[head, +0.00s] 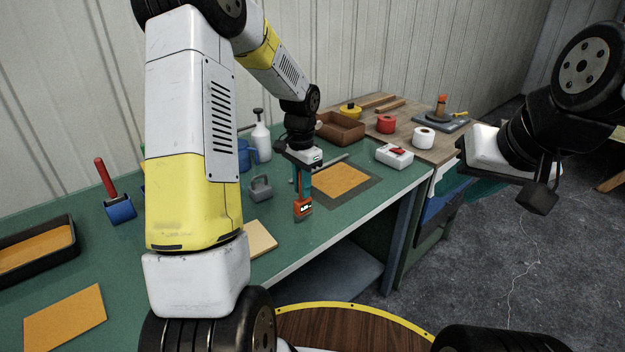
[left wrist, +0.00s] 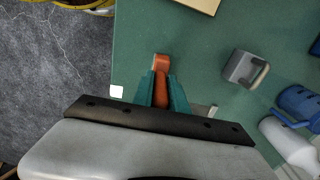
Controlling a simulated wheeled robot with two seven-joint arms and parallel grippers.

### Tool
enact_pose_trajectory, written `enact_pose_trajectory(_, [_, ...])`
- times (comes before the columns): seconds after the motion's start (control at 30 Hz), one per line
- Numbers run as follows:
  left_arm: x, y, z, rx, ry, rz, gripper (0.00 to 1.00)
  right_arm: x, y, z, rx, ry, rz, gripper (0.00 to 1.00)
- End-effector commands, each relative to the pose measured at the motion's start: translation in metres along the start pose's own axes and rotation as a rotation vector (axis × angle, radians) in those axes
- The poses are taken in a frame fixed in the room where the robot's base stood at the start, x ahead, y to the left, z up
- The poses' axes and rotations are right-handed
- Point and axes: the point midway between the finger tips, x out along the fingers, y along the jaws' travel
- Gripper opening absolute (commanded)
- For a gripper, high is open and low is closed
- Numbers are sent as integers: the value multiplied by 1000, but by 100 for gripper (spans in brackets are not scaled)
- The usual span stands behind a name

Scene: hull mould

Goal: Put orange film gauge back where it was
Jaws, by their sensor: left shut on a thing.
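The orange film gauge (head: 303,209) is gripped by my left gripper (head: 302,190), over the front part of the green bench. It has a small dark display with lit marks on its lower end. In the left wrist view the orange gauge (left wrist: 161,64) sticks out between the teal fingers of my left gripper (left wrist: 162,90), which are shut on it. I cannot tell whether the gauge touches the bench top. My right gripper (head: 485,150) is at the right, off the bench; its fingers are hidden.
An orange sheet on a grey mat (head: 368,188) lies right of the gauge. A grey handled block (head: 260,188), a blue jug (head: 248,155) and a white spray bottle (head: 262,138) stand behind left. A tan block (head: 260,239) lies in front left. A small white square (left wrist: 116,91) lies near the bench edge.

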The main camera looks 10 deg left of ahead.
Motion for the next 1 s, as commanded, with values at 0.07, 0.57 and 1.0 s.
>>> enact_pose_trajectory(0.07, [11, 0, 0, 1, -2, 2, 0, 0, 0, 0, 0, 0, 0, 36])
enact_pose_trajectory(0.57, [16, 0, 0, 0, 0, 0, 40, 0, 0, 0, 0, 0, 0, 36])
enact_pose_trajectory(1.0, [6, 0, 0, -1, 3, -3, 40, 0, 0, 0, 0, 0, 0, 36])
